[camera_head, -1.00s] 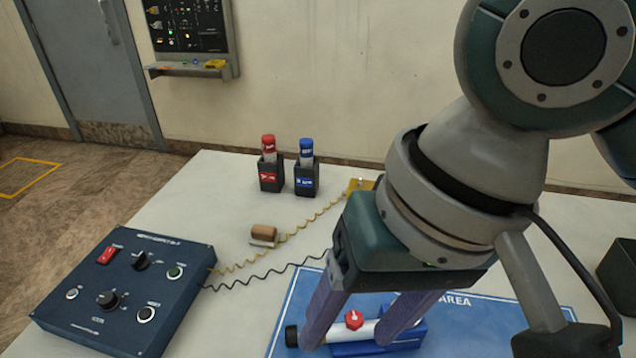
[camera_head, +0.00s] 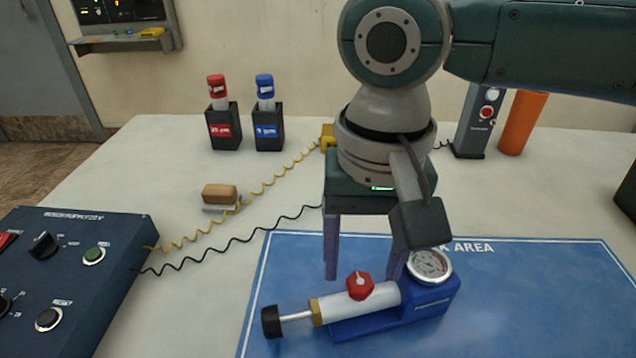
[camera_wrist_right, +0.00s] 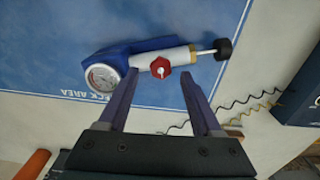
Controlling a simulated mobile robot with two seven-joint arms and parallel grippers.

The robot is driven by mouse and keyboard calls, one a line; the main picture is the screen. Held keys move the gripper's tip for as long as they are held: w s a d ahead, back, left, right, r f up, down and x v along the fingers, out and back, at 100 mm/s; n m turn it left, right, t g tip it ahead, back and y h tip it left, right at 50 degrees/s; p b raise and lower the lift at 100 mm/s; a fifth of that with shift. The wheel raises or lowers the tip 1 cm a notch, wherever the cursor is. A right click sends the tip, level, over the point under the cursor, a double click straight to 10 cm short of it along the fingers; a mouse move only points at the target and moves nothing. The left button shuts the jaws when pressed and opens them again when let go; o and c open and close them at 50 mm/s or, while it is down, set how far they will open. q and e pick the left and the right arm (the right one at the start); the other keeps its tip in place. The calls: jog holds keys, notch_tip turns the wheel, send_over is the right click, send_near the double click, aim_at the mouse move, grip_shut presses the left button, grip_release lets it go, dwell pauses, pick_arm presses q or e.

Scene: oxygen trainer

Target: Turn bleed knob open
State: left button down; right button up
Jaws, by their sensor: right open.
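The red bleed knob (camera_head: 360,286) sits on top of the white cylinder of a blue pump unit (camera_head: 400,314) with a round gauge (camera_head: 429,264) and a black-ended plunger (camera_head: 271,321). The unit lies on the blue mat. My right gripper (camera_head: 362,278) points down just behind the knob, its two purple fingers spread apart and empty. In the right wrist view the knob (camera_wrist_right: 160,68) shows beyond the open fingertips (camera_wrist_right: 160,75), roughly midway between them, apparently untouched. My left gripper is out of view.
A blue control box (camera_head: 75,265) stands at the left. A wooden-handled brush-like block (camera_head: 220,194), red (camera_head: 224,125) and blue (camera_head: 268,125) marker holders, a grey device (camera_head: 478,120) and an orange cylinder (camera_head: 522,122) are further back. The blue mat (camera_head: 540,300) is clear at the right.

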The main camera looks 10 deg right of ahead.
jog(key=shift+f, duration=1.1)
jog(key=shift+c, duration=0.3)
grip_shut()
